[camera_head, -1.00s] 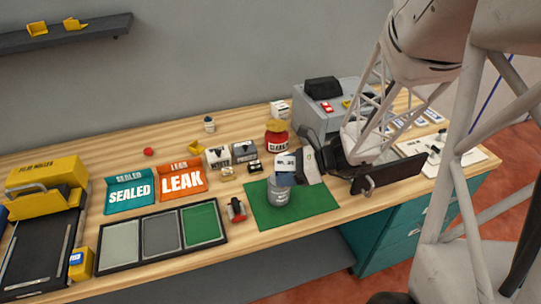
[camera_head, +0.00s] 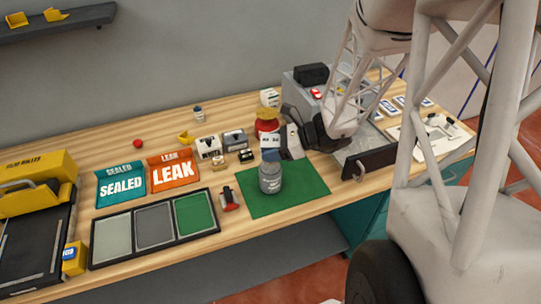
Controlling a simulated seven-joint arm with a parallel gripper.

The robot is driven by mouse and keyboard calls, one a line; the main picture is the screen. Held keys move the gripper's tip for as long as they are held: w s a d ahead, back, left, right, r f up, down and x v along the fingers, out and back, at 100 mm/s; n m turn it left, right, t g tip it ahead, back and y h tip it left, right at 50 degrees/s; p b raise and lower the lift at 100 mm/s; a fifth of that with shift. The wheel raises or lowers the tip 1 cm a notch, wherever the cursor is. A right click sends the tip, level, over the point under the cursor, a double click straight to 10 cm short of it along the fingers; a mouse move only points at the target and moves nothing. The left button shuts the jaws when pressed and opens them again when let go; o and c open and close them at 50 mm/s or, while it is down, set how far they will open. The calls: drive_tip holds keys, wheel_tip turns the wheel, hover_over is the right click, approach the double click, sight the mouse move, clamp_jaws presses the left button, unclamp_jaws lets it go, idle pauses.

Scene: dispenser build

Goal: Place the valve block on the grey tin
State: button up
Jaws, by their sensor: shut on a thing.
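The grey tin (camera_head: 270,179) stands upright on the green mat (camera_head: 312,188). The valve block (camera_head: 270,147), white above and blue below, is held upright just over the tin's top. I cannot tell whether its underside touches the tin. My gripper (camera_head: 281,145) comes in from the right and is shut on the valve block. Its far finger is mostly hidden behind the block.
A red jar with a yellow top (camera_head: 267,123) stands close behind the block. Two grey-white boxes (camera_head: 221,143) are behind to the left. The mat's right side is clear.

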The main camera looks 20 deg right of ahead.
drive_tip(key=shift+f, duration=1.55)
drive_tip(key=shift+f, duration=0.1)
drive_tip(key=o, duration=1.3)
drive_tip(key=shift+v, duration=6.05)
drive_tip(key=shift+a, duration=0.1)
